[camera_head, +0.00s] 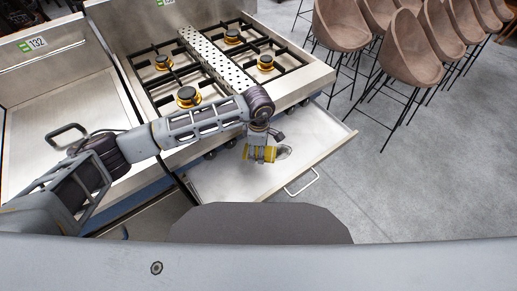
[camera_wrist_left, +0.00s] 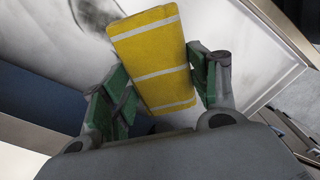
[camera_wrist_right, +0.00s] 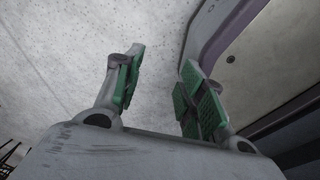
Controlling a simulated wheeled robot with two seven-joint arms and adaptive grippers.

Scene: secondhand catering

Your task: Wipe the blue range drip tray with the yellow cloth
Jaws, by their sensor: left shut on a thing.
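The drip tray (camera_head: 230,180) is pulled out below the range, with a pale flat inside and a wire handle (camera_head: 302,183) at its front. My left gripper (camera_head: 262,143) points down over the tray, shut on the yellow cloth (camera_head: 258,154). In the left wrist view the cloth (camera_wrist_left: 155,55) is a folded yellow block with white stripes between the green finger pads. I cannot tell whether it touches the tray. A dark smudge (camera_head: 284,152) lies on the tray just right of the cloth. My right gripper (camera_wrist_right: 158,75) is open and empty over speckled grey floor, seen only in its wrist view.
The range (camera_head: 170,70) with burners, black grates and a perforated strip stands behind the tray. A steel unit with a loop handle (camera_head: 65,130) stands at left. Brown bar stools (camera_head: 410,50) stand at upper right. The floor (camera_head: 400,190) right of the tray is clear.

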